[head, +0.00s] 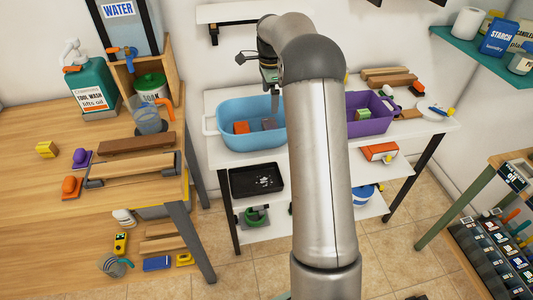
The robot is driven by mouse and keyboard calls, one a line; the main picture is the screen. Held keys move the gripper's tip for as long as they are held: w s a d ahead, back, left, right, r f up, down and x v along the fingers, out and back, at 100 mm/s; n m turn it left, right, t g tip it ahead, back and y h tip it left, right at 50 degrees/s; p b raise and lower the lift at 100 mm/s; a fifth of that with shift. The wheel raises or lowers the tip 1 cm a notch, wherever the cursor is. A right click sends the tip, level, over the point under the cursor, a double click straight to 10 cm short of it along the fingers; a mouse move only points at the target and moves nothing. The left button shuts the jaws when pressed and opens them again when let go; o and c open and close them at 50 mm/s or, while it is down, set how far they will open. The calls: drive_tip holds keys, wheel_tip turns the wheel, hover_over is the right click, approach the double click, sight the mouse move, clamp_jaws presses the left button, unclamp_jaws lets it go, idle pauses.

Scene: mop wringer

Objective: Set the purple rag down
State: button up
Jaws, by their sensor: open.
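I cannot pick out a purple rag for certain. A small purple lump (81,157) sits on the wooden table at left, beside an orange one (70,186); I cannot tell whether it is cloth. My gripper (274,102) points down over the right part of the light-blue tub (222,136) and is open. My arm partly covers the gripper, and its fingertips are small. In the tub lie an orange block (241,127) and a grey block (269,124), just below the gripper. Nothing purple shows between the fingers.
A purple bin (368,124) with several items stands right of my arm on the white shelf unit (426,123). A black tray (257,192) lies on the shelf below. The wooden table (30,210) has a roller, a wood block and free room at its front left.

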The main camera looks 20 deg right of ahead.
drive_tip(key=s+a+r+n, duration=0.3)
drive_tip(key=s+a+n, duration=0.35)
drive_tip(key=s, duration=0.25)
drive_tip(key=s+a+r+n, duration=0.2)
drive_tip(key=s+a+n, duration=0.3)
drive_tip(key=s+a, duration=0.3)
drive_tip(key=s+a+f+n, duration=0.2)
drive_tip(key=s+n, duration=0.2)
drive_tip(key=s, duration=0.6)
drive_tip(key=s+a+f+n, duration=0.2)
drive_tip(key=s+n, duration=0.3)
drive_tip(key=s, duration=0.6)
drive_tip(key=shift+a+f, duration=0.3)
drive_tip(key=shift+f, duration=0.35)
